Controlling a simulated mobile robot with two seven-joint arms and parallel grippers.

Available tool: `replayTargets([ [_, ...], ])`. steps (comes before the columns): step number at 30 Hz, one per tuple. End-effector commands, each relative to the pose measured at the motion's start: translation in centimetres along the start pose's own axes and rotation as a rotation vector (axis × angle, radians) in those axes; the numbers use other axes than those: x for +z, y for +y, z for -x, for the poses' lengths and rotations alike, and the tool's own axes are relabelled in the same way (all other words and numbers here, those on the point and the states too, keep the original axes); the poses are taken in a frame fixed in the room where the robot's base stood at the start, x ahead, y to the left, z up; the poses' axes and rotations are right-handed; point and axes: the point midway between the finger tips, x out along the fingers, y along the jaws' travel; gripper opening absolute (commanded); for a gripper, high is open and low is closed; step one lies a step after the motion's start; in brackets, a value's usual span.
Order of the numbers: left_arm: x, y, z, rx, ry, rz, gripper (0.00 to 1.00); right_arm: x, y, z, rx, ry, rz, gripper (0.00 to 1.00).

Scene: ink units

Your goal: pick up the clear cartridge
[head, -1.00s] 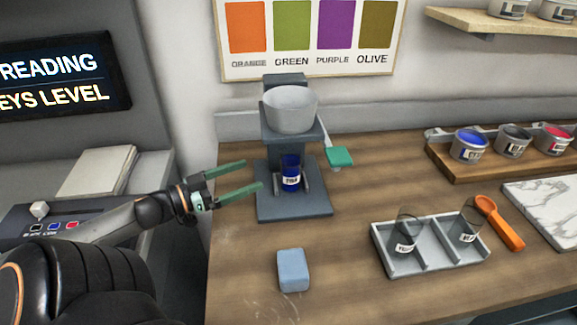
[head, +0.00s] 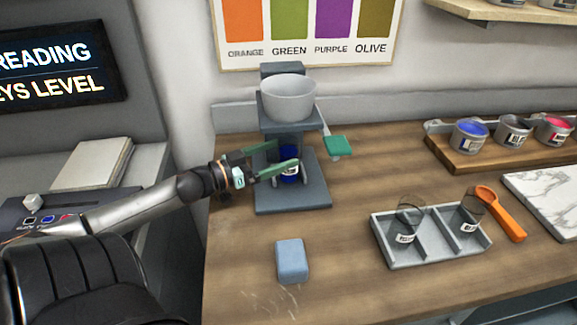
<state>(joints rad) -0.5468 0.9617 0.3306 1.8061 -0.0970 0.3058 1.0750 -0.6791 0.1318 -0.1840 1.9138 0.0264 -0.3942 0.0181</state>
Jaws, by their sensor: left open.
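A small cartridge (head: 290,174) with deep blue contents and a white label stands upright on the base of the grey dispenser (head: 262,197), below its bowl. My left gripper (head: 287,154) reaches in from the left with its green fingers open. The fingers are at the cartridge, one on its far side and one in front, hiding much of it; I cannot tell whether they touch it. Two clear, empty-looking labelled cartridges stand in the grey tray on the right, a left one (head: 407,222) and a right one (head: 470,213). My right gripper is not in view.
The grey tray (head: 437,254) has an orange scoop (head: 507,218) beside it. A blue block (head: 291,261) lies in front of the dispenser. A green paddle (head: 337,146) sticks out at its right. Paint pots (head: 470,137) stand on a wooden rack. The table between block and tray is clear.

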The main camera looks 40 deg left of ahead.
Motion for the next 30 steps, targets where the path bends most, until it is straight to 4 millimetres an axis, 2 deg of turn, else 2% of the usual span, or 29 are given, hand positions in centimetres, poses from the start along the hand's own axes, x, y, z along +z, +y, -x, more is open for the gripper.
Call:
replayTargets([
  [7, 0.1, 0.1, -2.6, 0.001, 0.002, -0.001, 0.95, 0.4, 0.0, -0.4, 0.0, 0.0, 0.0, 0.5],
  [18, 0.2, 0.1, -3.1, 0.0, -0.001, 0.0, 0.95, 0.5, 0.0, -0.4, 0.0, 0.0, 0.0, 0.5],
  [30, 0.1, 0.1, -3.1, 0.0, -0.001, 0.0, 0.51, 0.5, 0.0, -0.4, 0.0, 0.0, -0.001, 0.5],
])
